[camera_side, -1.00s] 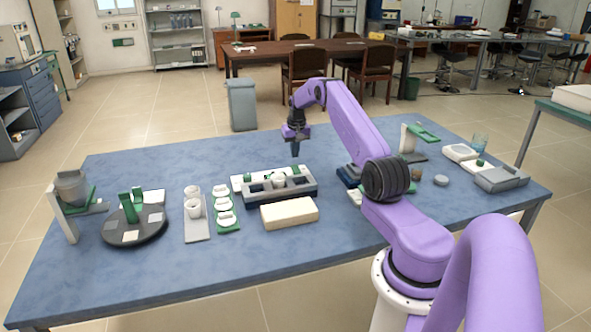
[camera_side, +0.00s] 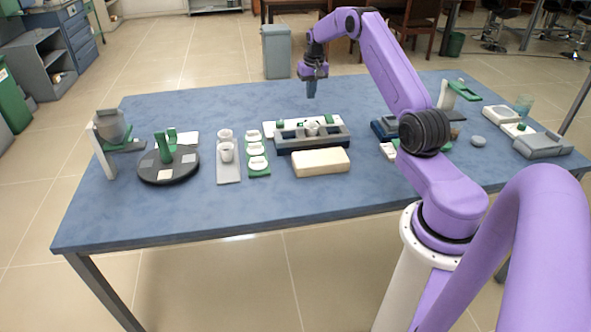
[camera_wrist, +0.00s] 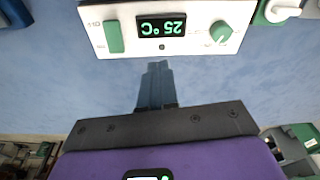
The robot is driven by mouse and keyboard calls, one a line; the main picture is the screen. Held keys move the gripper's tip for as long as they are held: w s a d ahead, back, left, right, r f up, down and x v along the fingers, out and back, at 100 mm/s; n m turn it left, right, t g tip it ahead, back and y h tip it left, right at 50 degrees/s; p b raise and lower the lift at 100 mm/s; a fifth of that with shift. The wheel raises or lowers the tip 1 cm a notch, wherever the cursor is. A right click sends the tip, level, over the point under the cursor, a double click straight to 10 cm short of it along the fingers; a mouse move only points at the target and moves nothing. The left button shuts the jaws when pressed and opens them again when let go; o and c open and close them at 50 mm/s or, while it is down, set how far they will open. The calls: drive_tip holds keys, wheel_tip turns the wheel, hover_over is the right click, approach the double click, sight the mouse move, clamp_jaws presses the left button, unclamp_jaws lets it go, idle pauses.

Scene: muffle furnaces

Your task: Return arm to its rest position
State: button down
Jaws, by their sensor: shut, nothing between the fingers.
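My gripper (camera_side: 311,90) hangs above the blue table, fingers pointing down, behind and above the white-and-dark unit (camera_side: 333,140) with a small white cup (camera_side: 312,128) in it. Its fingers are shut with nothing between them. In the wrist view the shut fingers (camera_wrist: 155,75) show over bare blue tabletop. Ahead of them is a white panel (camera_wrist: 185,25) with a green switch, a green knob and a display that reads 25 °C upside down. The fingers look apart from the panel.
A cream block (camera_side: 321,163) lies in front of the unit. To the left are a grey tray (camera_side: 229,172) with white cups, a green rack (camera_side: 259,171), a dark round stand (camera_side: 168,172) and a grey vessel on a stand (camera_side: 111,128). The table's front strip is clear.

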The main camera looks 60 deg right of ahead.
drive_tip(key=s+a+r+n+y, duration=0.1)
drive_tip(key=a+r+n, duration=0.3)
drive_tip(key=a, duration=1.1)
drive_tip(key=a+r+n, duration=0.3)
drive_tip(key=a+r, duration=0.2)
drive_tip(key=a, duration=1)
drive_tip(key=s+a+r+n, duration=0.3)
drive_tip(key=s+a+n, duration=0.4)
drive_tip(key=s+a, duration=1.05)
drive_tip(key=s+d+n, duration=0.1)
drive_tip(key=s+n, duration=0.2)
drive_tip(key=s, duration=0.6)
drive_tip(key=s+d+f+n+g, duration=0.1)
drive_tip(key=s+n, duration=0.1)
drive_tip(key=s, duration=0.8)
drive_tip(key=shift+s+d+n, duration=0.15)
drive_tip(key=shift+d+n, duration=0.1)
drive_tip(key=shift+n, duration=0.15)
